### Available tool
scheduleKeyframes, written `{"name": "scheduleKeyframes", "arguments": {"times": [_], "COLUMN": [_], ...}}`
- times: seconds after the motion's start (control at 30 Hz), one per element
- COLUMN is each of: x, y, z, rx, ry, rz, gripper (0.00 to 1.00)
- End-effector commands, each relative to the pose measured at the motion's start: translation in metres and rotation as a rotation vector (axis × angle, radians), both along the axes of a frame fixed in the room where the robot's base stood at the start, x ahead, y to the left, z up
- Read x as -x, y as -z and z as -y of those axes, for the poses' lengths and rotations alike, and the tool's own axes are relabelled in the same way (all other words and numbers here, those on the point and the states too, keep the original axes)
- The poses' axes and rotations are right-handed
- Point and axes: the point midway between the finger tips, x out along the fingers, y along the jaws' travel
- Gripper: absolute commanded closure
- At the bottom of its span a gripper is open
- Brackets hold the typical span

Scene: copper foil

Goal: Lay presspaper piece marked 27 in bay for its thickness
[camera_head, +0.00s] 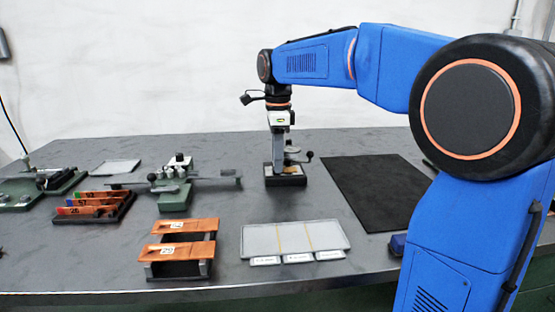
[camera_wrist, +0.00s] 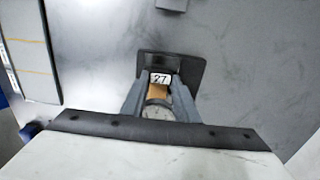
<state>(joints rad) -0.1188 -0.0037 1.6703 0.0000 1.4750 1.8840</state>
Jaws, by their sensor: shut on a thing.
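The tan presspaper piece with a white label reading 27 (camera_wrist: 160,79) shows in the wrist view between my fingers. My gripper (camera_wrist: 159,92) is shut on it. In the head view my gripper (camera_head: 279,160) points down over a small dark-based gauge (camera_head: 285,181) near the table's middle. The gauge's dark base also shows in the wrist view (camera_wrist: 190,68), just beyond the label. I cannot tell whether the piece touches the gauge. A light grey tray (camera_head: 265,232) lies in front, split into three bays by two tan lines. Its three front labels are too small to read.
Copper-coloured pieces on a dark stand (camera_head: 180,268) sit left of the tray. A rack of coloured strips (camera_head: 97,206), a green-based device (camera_head: 175,198) and a pale plate (camera_head: 115,167) stand farther left. A black mat (camera_head: 375,190) lies right of the gauge.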

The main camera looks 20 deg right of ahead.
Motion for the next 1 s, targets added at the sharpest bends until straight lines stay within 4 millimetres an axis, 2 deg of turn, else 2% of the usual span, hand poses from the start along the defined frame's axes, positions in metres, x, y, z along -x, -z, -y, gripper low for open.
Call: {"name": "scheduleKeyframes", "arguments": {"times": [1.0], "x": [-0.003], "y": [-0.001], "z": [-0.013], "rx": [0.000], "ry": [-0.001], "rz": [0.000], "gripper": [0.96]}}
